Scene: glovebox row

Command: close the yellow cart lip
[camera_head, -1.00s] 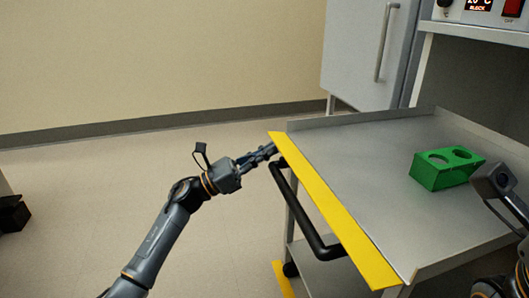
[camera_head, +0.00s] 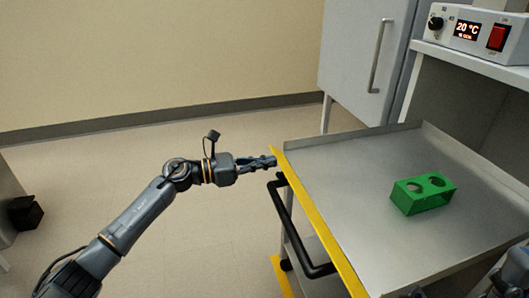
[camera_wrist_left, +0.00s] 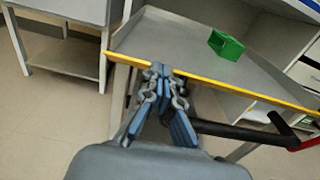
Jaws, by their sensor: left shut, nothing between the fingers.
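The yellow lip (camera_head: 312,218) runs along the near left edge of the steel cart (camera_head: 345,165) as a narrow, steep-looking strip. It also shows in the left wrist view (camera_wrist_left: 235,86) as a thin yellow band. My left gripper (camera_head: 273,161) is shut and empty, at the outer side of the lip near its far end. Its fingertips (camera_wrist_left: 161,70) overlap the lip in the left wrist view; I cannot tell whether they touch it. My right gripper does not show; only part of my right arm is at the lower right edge.
A black handle bar (camera_head: 290,225) sticks out below the lip, close under my left gripper. A green block with holes (camera_head: 425,205) sits on the cart top. A grey cabinet (camera_head: 350,60) stands behind. The floor on the left is mostly clear.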

